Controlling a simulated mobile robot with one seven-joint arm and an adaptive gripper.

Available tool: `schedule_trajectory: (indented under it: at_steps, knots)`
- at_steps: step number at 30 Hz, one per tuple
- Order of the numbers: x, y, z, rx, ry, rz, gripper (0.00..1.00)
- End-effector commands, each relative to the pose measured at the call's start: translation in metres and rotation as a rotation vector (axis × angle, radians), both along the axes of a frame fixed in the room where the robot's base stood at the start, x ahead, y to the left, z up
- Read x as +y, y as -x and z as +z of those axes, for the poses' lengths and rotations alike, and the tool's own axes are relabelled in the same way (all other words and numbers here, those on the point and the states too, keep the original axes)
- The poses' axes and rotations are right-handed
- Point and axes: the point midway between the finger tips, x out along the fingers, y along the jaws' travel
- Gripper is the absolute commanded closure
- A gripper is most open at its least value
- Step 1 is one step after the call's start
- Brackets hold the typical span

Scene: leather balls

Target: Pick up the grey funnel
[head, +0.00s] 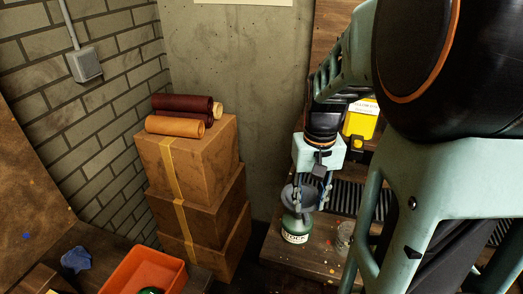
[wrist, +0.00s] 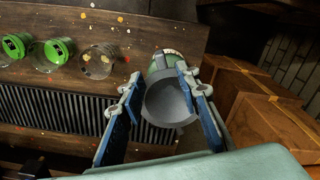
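The grey funnel (head: 299,198) sits on top of a green labelled container (head: 295,229) near the left edge of the wooden bench. In the wrist view the funnel (wrist: 168,101) shows its wide round mouth between my two blue-padded fingers. My gripper (wrist: 161,78) is open, with one finger on each side of the funnel. A small gap shows at the left finger; the right finger overlaps the funnel's rim, and I cannot tell whether it touches. In the head view my gripper (head: 311,190) points down at the funnel and partly hides it.
Clear jars (wrist: 97,61), some with green lids (wrist: 59,50), stand beside the container. A black ridged mat (wrist: 50,107) lies on the bench. A yellow case (head: 361,119) is behind my arm. Stacked cardboard boxes (head: 190,165) and an orange crate (head: 142,273) are to the left.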

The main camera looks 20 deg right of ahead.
Motion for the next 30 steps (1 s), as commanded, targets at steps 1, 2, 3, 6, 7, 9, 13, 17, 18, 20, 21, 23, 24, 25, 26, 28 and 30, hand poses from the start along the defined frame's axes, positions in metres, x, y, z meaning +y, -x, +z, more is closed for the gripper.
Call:
schedule_trajectory:
  at_steps: [1,2,3,6,7,9,13,17,18,20,21,23,24,25,26,28,30]
  knots:
    - [0.001,0.0,-0.004,0.002,-0.001,0.0,0.7]
    - [0.001,0.0,-0.008,0.003,-0.002,-0.001,0.7]
    - [0.002,0.0,-0.013,0.004,-0.002,-0.001,0.7]
    - [0.004,-0.001,-0.029,0.006,-0.002,-0.001,0.7]
    - [0.004,-0.002,-0.034,0.004,-0.002,-0.001,0.7]
    - [0.003,-0.002,-0.043,0.003,-0.002,-0.001,0.7]
    - [0.003,-0.003,-0.051,0.0,-0.001,-0.001,0.7]
    - [0.003,-0.003,-0.051,-0.001,-0.001,-0.001,0.7]
    - [0.003,-0.003,-0.051,-0.001,-0.001,-0.001,0.7]
    - [0.003,-0.003,-0.051,-0.001,-0.001,-0.001,0.72]
    - [0.003,-0.003,-0.051,-0.001,-0.001,-0.001,0.76]
    - [0.003,-0.003,-0.051,-0.001,-0.001,-0.001,0.83]
    - [0.003,-0.003,-0.051,-0.001,-0.001,-0.001,0.87]
    - [0.003,-0.003,-0.051,-0.001,-0.001,-0.001,0.91]
    - [0.003,-0.003,-0.051,-0.001,-0.001,-0.001,0.94]
    - [0.003,-0.003,-0.051,-0.001,-0.001,-0.001,1.0]
    - [0.003,-0.003,-0.051,-0.001,-0.001,-0.001,1.0]
